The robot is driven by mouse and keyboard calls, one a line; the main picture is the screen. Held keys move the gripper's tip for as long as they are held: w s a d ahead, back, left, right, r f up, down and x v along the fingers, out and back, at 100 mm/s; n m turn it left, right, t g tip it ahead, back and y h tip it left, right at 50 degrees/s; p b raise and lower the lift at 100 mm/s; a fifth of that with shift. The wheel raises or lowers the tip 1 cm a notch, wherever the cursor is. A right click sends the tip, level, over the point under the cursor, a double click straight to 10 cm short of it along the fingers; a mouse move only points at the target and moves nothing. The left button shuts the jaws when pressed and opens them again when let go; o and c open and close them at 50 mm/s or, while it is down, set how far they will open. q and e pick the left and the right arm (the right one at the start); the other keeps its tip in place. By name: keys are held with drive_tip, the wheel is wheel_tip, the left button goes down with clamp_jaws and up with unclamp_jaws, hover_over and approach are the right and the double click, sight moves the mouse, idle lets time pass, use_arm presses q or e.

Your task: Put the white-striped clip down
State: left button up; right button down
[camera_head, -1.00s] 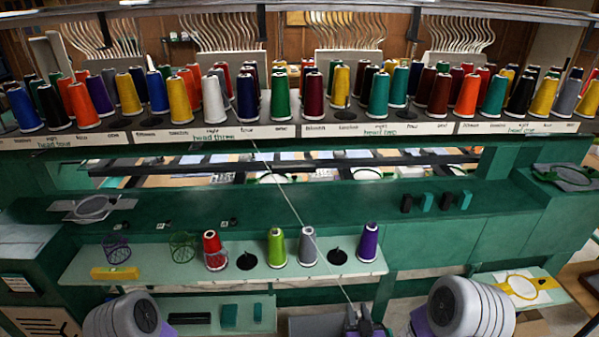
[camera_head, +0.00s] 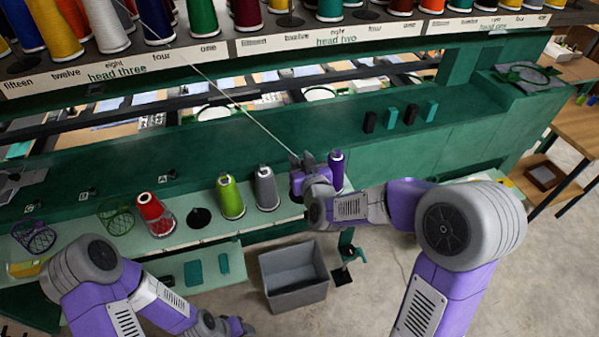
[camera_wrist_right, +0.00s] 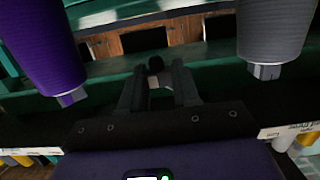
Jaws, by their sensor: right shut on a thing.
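My right gripper (camera_head: 303,162) is shut on a small dark thing with a white band, which fits the white-striped clip (camera_wrist_right: 156,68). In the right wrist view the fingers cover most of it. In the head view the gripper is at the cone shelf, between the grey cone (camera_head: 266,188) and the purple cone (camera_head: 336,170). A pale thread (camera_head: 235,102) runs taut from the upper cone rack down to this gripper. My left gripper (camera_head: 238,327) is low at the bottom edge; its fingers are too unclear to judge.
The pale green shelf (camera_head: 265,224) also holds a lime cone (camera_head: 230,198) and a red cone (camera_head: 154,214). Black and teal blocks, including a black one (camera_head: 369,122), stand on the green ledge (camera_head: 300,135). A grey bin (camera_head: 294,278) is on the floor below.

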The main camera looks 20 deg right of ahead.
drive_tip(key=shift+f+b, duration=0.6)
drive_tip(key=shift+f, duration=2.6)
drive_tip(key=shift+f+b, duration=0.2)
drive_tip(key=shift+b, duration=0.1)
drive_tip(key=c, duration=0.8)
unclamp_jaws()
drive_tip(key=shift+r, duration=0.1)
drive_tip(key=shift+r, duration=0.1)
